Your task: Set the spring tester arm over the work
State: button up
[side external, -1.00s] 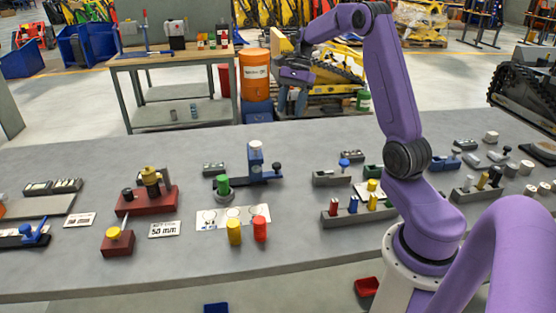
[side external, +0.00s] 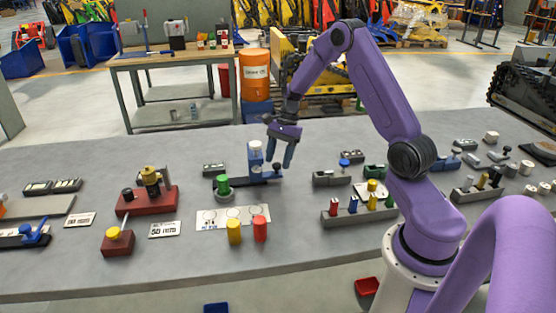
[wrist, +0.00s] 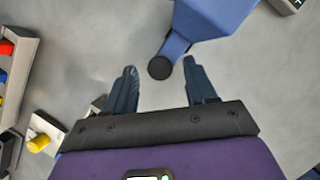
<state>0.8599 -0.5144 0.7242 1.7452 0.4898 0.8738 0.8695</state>
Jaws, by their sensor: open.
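The spring tester (side external: 255,156) stands on the grey bench with a blue post and a dark base. Its short arm ends in a black knob (side external: 277,166) at the right of the post. A green cylinder (side external: 222,182) stands on a round seat at the base's left end. My gripper (side external: 279,159) is open and points down at the knob. In the wrist view the blue arm (wrist: 195,22) reaches down to the black knob (wrist: 160,68), which appears between the two fingertips. I cannot tell whether they touch it.
A white card (side external: 212,217) lies in front, with a yellow cylinder (side external: 234,231) and a red cylinder (side external: 260,229) at its front edge. A dark red fixture (side external: 148,200) is to the left. A grey peg block (side external: 340,219) is to the right.

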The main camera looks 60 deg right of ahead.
jog(key=shift+a+f, duration=0.2)
jog(key=shift+f, duration=0.3)
grip_shut()
jog(key=w+a, duration=0.7)
jog(key=shift+w+a+r, duration=0.1)
jog(key=shift+w+a, duration=0.1)
jog(key=shift+w, duration=0.05)
grip_release()
jog(key=shift+a, duration=0.1)
